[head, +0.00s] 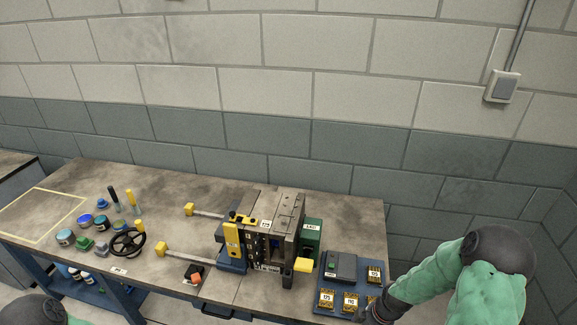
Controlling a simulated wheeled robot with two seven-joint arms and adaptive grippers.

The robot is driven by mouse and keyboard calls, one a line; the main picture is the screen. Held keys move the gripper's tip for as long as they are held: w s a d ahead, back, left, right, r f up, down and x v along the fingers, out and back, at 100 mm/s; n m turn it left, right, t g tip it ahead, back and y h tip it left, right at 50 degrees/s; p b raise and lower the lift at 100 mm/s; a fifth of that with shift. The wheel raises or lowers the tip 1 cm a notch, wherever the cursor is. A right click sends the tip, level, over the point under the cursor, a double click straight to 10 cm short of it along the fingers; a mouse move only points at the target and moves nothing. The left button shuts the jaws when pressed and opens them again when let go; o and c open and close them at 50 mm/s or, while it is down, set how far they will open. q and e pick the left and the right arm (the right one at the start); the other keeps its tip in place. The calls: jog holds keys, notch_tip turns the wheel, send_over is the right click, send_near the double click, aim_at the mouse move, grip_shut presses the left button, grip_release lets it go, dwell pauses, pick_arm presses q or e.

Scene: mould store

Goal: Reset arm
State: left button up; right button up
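My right arm, green with black joints, comes in from the right. The dark end with my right gripper (373,317) is at the bottom edge, beside the blue tray (334,300) at the table's right end. The picture's edge cuts it off and its fingers are not clear. Of my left arm only a rounded dark and green part shows in the bottom left corner. My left gripper is out of view.
A mould (276,235) with yellow-ended bars stands on the workbench (160,185). The tray holds a grey box (340,267) and yellow-labelled blocks (350,300). Jars (66,237), a black handwheel (128,242) and small tools are left. A yellow-outlined area (40,213) is bare.

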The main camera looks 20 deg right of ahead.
jog(key=s+a+f+m, duration=0.1)
jog(key=a+f+m, duration=0.1)
jog(key=a, duration=0.7)
jog(key=s+a+f+m+y, duration=0.1)
jog(key=s+a+f+m, duration=0.1)
jog(key=a, duration=0.7)
jog(key=s+a+f+m+g, duration=0.1)
jog(key=a+f+m, duration=0.3)
jog(key=a, duration=0.5)
jog(key=shift+s+m+y, duration=0.15)
jog(key=shift+m+y, duration=0.25)
jog(key=shift+m, duration=0.1)
